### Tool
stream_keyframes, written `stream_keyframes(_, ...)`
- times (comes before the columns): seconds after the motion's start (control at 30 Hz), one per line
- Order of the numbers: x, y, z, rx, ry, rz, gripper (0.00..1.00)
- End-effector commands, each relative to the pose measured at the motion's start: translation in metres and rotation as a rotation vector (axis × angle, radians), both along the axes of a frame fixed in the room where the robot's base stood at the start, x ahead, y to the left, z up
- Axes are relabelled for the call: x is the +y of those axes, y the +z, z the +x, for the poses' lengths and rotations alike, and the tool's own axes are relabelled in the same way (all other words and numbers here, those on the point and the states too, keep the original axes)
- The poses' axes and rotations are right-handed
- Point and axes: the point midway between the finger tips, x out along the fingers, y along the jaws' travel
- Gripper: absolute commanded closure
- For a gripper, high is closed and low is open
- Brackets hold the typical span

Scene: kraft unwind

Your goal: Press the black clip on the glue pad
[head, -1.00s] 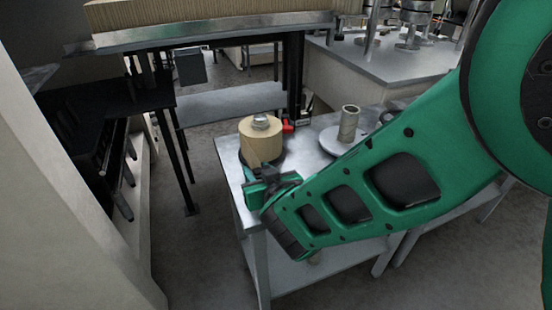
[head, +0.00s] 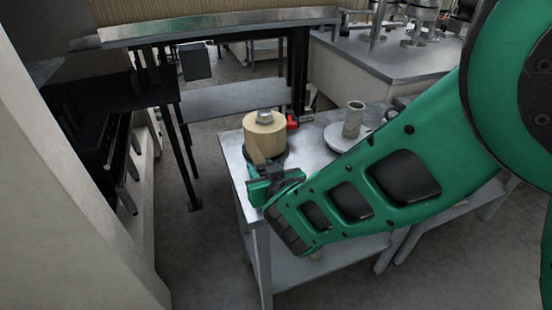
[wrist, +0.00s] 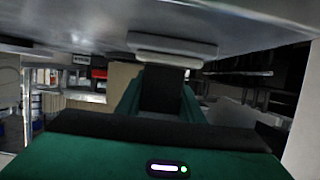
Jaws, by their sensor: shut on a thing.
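My gripper (head: 270,186) is at the near left corner of the steel table, in front of the kraft roll (head: 266,130). In the wrist view my gripper (wrist: 160,105) has its two green fingers shut on a dark piece, the black clip (wrist: 161,88). The clip is hard to make out in the head view, where the gripper hides it. A pale flat block (wrist: 172,46) lies just beyond the clip in the wrist view; I cannot tell whether it is the glue pad. A brown strip (head: 255,150) shows on the roll's near side.
The steel table (head: 233,160) also bears a red object (head: 292,122) behind the roll and a grey core on a round plate (head: 353,118). A pale wall (head: 60,200) stands at the left. Black machine frames stand behind it.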

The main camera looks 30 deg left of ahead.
Motion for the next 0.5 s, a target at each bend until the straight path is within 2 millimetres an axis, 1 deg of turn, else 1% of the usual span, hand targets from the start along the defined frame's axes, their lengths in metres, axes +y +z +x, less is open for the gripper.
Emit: stream_keyframes(0.5,0.0,0.035,0.001,-0.001,-0.001,0.004,0.9)
